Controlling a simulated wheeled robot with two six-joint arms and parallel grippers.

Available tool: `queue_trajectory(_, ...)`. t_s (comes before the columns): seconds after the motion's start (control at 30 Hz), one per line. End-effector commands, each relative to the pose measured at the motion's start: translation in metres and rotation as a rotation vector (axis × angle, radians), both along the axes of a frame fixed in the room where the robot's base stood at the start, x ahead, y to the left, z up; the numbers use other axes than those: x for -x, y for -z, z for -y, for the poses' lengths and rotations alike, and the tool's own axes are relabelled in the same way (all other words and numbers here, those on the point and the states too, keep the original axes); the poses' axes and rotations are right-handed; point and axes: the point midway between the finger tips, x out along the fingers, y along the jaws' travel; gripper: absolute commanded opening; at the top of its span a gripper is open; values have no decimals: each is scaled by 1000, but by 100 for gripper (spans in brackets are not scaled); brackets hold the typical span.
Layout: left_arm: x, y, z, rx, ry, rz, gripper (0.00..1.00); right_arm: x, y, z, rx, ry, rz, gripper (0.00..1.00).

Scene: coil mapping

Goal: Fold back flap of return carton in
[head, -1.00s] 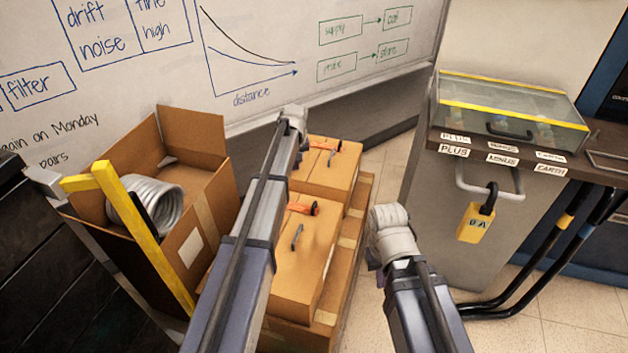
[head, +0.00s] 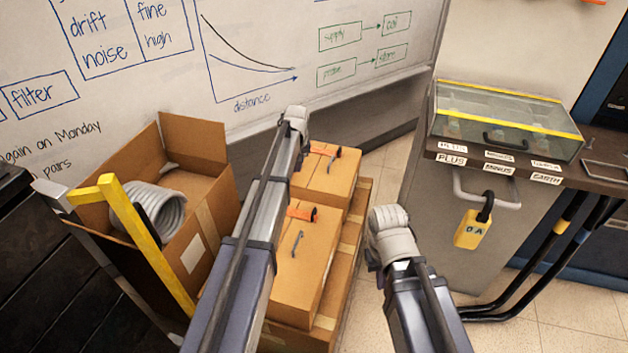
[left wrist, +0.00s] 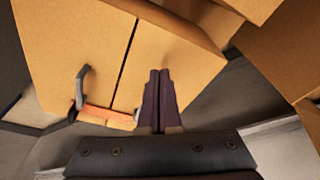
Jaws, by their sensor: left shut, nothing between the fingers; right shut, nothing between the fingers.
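The open brown return carton (head: 212,232) stands at the left in the head view, a grey ribbed coil (head: 158,213) inside it. Its back flap (head: 195,142) stands up at the far side, against the whiteboard. My left gripper (head: 297,118) is right of the flap, apart from it, above closed boxes; its fingers are hidden there. In the left wrist view, its fingers (left wrist: 158,90) are shut and empty over a closed box. My right gripper (head: 388,225) is shut and empty, out over the floor right of the boxes; its fingertips are mostly hidden.
A yellow bar frame (head: 150,250) stands before the carton. Closed boxes (head: 300,268) with orange-handled items on top are stacked right of it. A grey cabinet (head: 440,215) with a yellow padlock (head: 473,230) stands at the right. The whiteboard (head: 330,20) is behind.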

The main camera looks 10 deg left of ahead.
Motion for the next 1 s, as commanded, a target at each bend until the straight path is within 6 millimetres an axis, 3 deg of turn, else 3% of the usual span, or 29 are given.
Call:
queue_trajectory(0.03,-1,-11,-1,0,0,1,0,0,-11,0,-1,0,0,0)
queue_trajectory(0.6,-2,-65,-2,-3,-1,3,0,0,-65,-1,-5,1,-2,0)
queue_trajectory(1.0,-2,-64,-3,-3,-1,3,0,0,-64,-1,-5,1,-2,0)
